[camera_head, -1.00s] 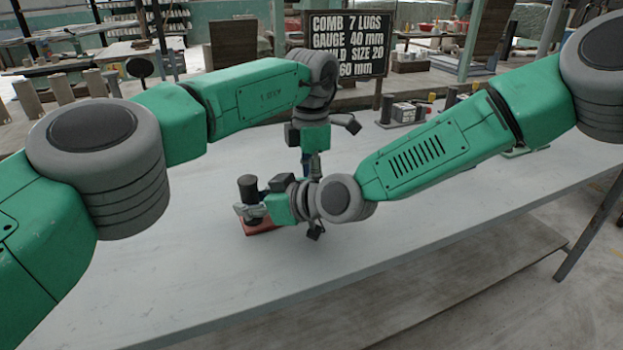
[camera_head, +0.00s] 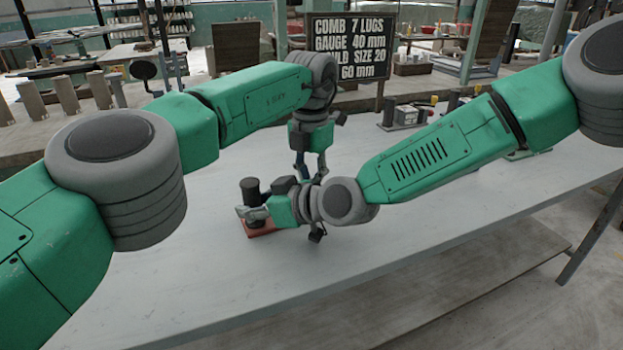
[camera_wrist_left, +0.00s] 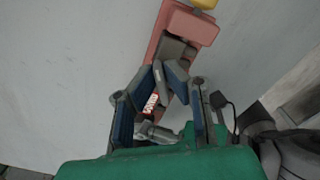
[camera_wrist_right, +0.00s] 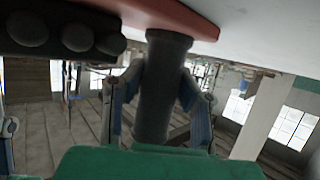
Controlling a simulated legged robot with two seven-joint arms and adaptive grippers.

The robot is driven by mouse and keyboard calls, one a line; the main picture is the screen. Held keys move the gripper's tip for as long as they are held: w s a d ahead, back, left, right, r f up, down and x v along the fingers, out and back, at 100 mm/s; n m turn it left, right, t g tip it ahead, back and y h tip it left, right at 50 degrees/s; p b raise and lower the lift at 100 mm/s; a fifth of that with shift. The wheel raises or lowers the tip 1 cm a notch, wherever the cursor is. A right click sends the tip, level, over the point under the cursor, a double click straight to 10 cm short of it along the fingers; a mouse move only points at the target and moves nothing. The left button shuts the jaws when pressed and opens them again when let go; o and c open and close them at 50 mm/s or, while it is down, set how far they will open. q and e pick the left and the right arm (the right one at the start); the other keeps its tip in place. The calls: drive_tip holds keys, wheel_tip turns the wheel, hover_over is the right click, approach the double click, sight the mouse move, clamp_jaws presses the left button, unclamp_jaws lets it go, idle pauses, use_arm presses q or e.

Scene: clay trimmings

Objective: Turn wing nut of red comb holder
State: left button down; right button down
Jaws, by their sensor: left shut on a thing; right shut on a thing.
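The red comb holder (camera_head: 262,229) lies on the grey-white table, with a dark upright post (camera_head: 250,187) at its left end. My right gripper (camera_head: 246,212) is shut on this post; the right wrist view shows the post (camera_wrist_right: 158,88) between its fingers, under the red base (camera_wrist_right: 165,12). My left gripper (camera_wrist_left: 163,80) points down at the holder. Its fingertips close on a small grey part next to the red holder (camera_wrist_left: 190,22) in the left wrist view. The wing nut itself is not clearly distinguishable. A red-and-white label (camera_wrist_left: 150,103) shows between the fingers.
A black sign (camera_head: 348,48) with white lettering stands behind the table. Small items, including a grey box (camera_head: 405,115), stand at the back right. A yellow piece (camera_wrist_left: 204,3) shows beyond the holder. The front of the table (camera_head: 330,270) is clear.

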use_arm(q)
drive_tip(key=shift+s+d, duration=0.1)
drive_tip(key=shift+d, duration=0.25)
drive_tip(key=c, duration=1.7)
unclamp_jaws()
drive_tip(key=shift+a, duration=0.15)
drive_tip(key=shift+a, duration=0.1)
